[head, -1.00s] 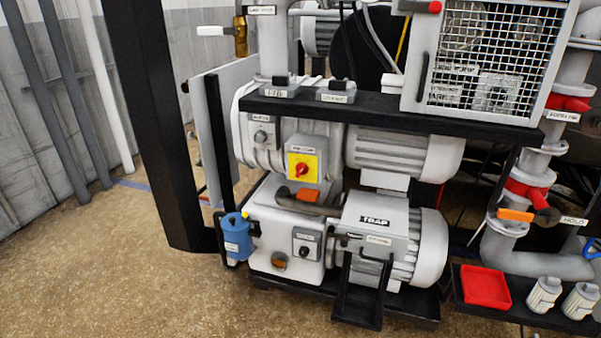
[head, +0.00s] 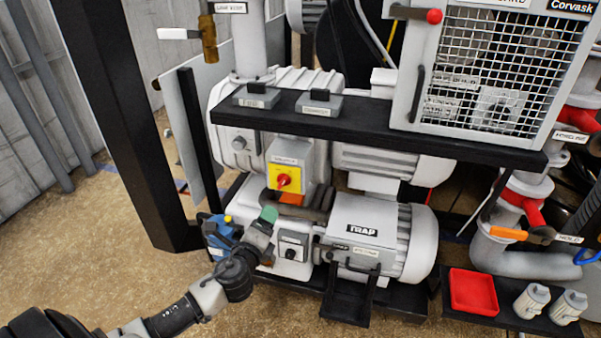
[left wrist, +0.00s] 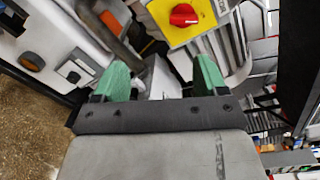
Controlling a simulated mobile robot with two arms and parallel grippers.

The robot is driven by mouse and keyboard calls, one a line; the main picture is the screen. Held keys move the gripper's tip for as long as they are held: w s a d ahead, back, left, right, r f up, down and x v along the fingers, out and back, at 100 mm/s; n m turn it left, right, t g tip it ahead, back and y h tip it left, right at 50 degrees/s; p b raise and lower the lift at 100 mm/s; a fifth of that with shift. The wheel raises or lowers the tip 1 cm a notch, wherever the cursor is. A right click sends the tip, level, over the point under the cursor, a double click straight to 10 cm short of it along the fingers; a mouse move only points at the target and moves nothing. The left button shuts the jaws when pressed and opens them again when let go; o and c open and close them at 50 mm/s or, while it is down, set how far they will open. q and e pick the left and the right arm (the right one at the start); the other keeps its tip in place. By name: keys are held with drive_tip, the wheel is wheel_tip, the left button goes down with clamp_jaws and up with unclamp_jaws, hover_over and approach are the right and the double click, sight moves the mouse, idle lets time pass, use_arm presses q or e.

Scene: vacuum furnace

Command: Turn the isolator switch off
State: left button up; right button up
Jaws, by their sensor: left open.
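The isolator switch is a red rotary knob (head: 284,180) on a yellow plate (head: 273,179) on the front of the grey pump unit. In the left wrist view the red knob (left wrist: 183,15) sits near the top, beyond the fingertips, on the yellow plate (left wrist: 180,36). My left gripper (head: 268,215) has green fingertips and is just below and left of the knob, apart from it. The left wrist view shows the two green fingers (left wrist: 155,78) spread with nothing held between them. My right gripper is not in view.
A smaller dark knob (head: 291,253) sits on a box below the switch. The TRAP motor housing (head: 362,230) stands to the right. A black shelf (head: 380,133) juts out above. A red tray (head: 473,291) and white canisters (head: 530,301) are at lower right.

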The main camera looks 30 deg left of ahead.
sight(281, 185)
use_arm(q)
drive_tip(key=shift+m+t, duration=0.4)
drive_tip(key=shift+t, duration=0.1)
drive_tip(key=w+r, duration=0.1)
drive_tip(key=w, duration=0.2)
drive_tip(key=w+a+r, duration=0.1)
drive_tip(key=w, duration=0.3)
drive_tip(key=w+r+p, duration=0.1)
drive_tip(key=w, duration=0.3)
drive_tip(key=shift+a, duration=0.35)
drive_tip(key=shift+f, duration=0.1)
drive_tip(key=c, duration=0.9)
